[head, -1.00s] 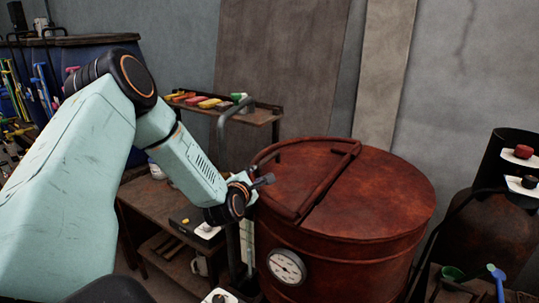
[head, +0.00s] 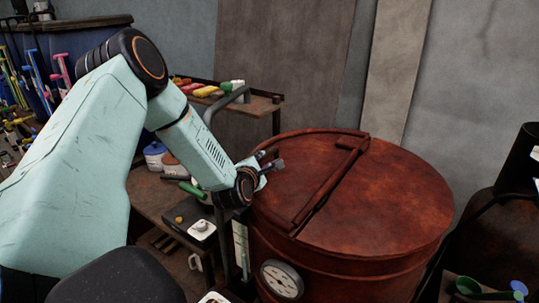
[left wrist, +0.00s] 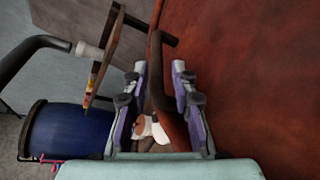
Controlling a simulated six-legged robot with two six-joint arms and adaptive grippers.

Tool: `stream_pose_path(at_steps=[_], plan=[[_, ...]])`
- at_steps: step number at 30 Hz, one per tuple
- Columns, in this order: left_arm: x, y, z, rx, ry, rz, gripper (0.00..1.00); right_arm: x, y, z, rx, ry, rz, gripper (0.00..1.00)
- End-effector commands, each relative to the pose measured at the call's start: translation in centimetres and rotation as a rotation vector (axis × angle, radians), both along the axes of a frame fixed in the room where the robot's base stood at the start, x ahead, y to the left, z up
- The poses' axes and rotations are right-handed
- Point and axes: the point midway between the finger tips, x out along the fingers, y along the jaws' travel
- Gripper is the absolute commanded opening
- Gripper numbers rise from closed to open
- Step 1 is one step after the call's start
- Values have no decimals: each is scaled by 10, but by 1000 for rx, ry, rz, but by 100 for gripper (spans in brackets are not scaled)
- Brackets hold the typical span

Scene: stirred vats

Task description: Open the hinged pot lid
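The pot (head: 330,260) is a large rust-red drum with a round dial on its front. There is a gap on each side, and I see no clear contact. The lid's red surface fills the right of that view. My right gripper is not in view.
A dial gauge (head: 282,279) sits on the pot's front. A wooden bench (head: 150,205) with tubs and small items stands left of the pot. A shelf with coloured items (head: 262,104) stands behind it. A dark tank (head: 500,235) is close on the right.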

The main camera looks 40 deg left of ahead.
Motion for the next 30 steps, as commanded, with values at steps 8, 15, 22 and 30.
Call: stream_pose_path(at_steps=[8, 15, 22, 30], plan=[[30, 16, -8, 4, 0, 0, 26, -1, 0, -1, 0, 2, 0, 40], [54, 27, -14, 2, 0, 0, 26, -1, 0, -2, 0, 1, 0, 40], [64, 32, -16, 0, 0, 0, 26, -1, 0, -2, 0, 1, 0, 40], [65, 32, -16, -1, 0, 0, 24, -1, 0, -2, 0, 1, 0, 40]])
